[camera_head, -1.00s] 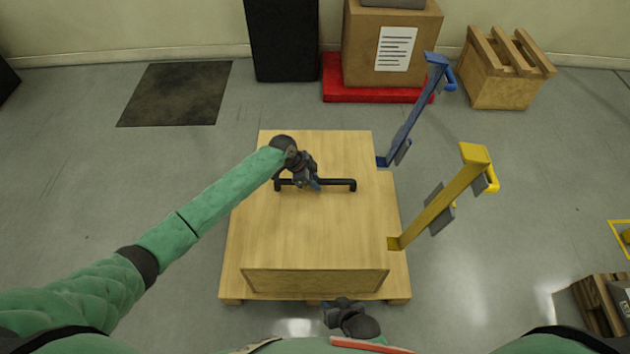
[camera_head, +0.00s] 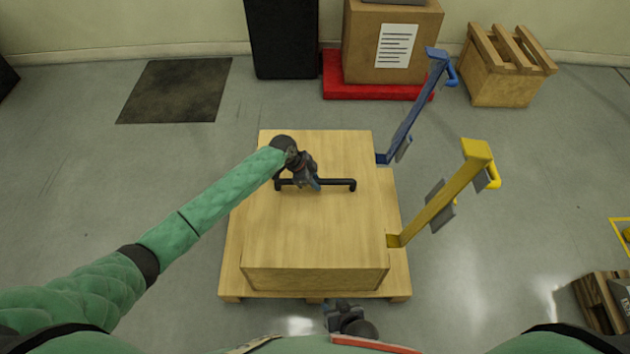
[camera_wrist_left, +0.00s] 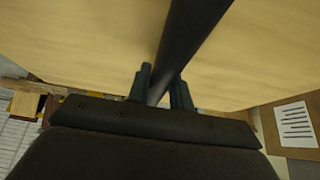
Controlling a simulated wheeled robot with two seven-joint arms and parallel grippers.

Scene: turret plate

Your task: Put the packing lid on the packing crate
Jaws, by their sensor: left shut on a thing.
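The packing lid (camera_head: 310,230) is a flat pale wooden panel with a black bar handle (camera_head: 335,186) on top. It lies over the packing crate (camera_head: 315,281), whose front side shows below the lid's near edge. I cannot tell whether a gap is left between them. My left gripper (camera_head: 316,185) is shut on the left half of the handle. In the left wrist view its two fingers (camera_wrist_left: 160,88) are on either side of the black bar. My right gripper (camera_head: 335,312) is low, in front of the crate's near side, its jaws too unclear to read.
The crate stands on a wooden pallet (camera_head: 230,288). A blue bracket (camera_head: 410,110) and a yellow bracket (camera_head: 445,195) lean outward at the right side. A labelled carton (camera_head: 380,45) on a red base and a slatted wooden crate (camera_head: 505,75) stand behind.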

